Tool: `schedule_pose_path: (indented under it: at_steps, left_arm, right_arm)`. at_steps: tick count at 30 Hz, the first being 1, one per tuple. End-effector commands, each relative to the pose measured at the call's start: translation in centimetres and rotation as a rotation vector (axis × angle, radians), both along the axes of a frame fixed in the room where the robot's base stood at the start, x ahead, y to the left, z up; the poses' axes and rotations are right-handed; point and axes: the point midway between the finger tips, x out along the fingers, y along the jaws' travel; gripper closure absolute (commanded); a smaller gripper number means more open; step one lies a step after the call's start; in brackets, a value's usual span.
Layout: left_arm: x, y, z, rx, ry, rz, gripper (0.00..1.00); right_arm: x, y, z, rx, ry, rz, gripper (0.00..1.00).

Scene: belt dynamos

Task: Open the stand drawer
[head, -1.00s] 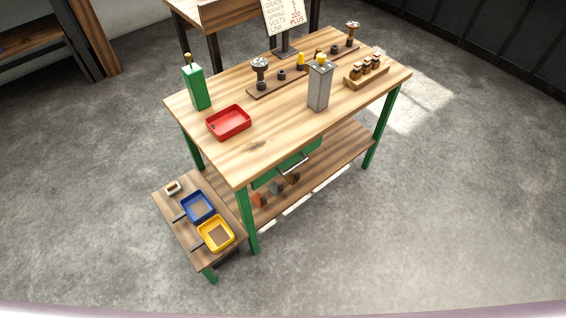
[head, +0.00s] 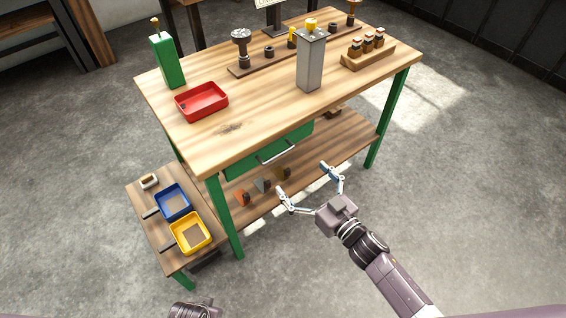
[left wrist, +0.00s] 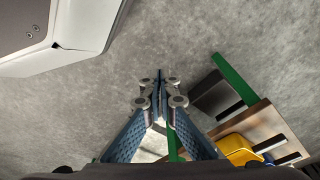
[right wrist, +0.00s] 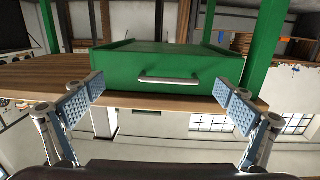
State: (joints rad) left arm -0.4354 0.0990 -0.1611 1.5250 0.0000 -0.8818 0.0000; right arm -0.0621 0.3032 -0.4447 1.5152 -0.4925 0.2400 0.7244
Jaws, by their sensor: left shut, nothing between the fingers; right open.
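The green stand drawer (head: 240,158) hangs under the wooden tabletop and looks closed in the head view. Its silver bar handle (head: 276,152) is on the front face. In the right wrist view the drawer front (right wrist: 208,72) faces me, with the handle (right wrist: 168,79) between and beyond my fingers. My right gripper (head: 304,180) is open and empty, in front of the drawer and apart from the handle; it also shows in the right wrist view (right wrist: 165,92). My left gripper (left wrist: 159,80) is shut and empty, over the floor; the head view shows only part of that arm at the bottom edge.
A low side stand holds blue (head: 173,203) and yellow (head: 190,233) trays. A lower shelf (head: 340,153) runs below the drawer. The floor at right is clear.

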Motion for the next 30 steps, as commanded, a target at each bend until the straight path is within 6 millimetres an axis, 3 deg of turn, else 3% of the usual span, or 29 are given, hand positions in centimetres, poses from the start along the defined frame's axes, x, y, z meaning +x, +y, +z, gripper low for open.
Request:
schedule_pose_path:
  at_steps: [3, 6, 18, 30]
  left_arm:
    - [0.4, 0.0, 0.2, 0.0, -0.003, 0.001, 1.0]
    - [0.6, 0.0, 0.6, 0.001, -0.005, 0.001, 1.0]
    - [2.0, -0.2, 3.3, -0.002, -0.023, 0.004, 1.0]
    - [2.2, -0.2, 4.1, -0.002, -0.026, 0.005, 1.0]
  right_arm:
    - [-0.1, 1.4, 1.9, 0.028, -0.048, 0.046, 0.02]
    - [0.5, 2.0, 2.5, 0.033, -0.057, 0.054, 0.02]
    - [5.2, 5.4, 2.3, 0.032, -0.054, 0.05, 0.02]
    - [6.2, 6.1, 2.3, 0.031, -0.052, 0.05, 0.02]
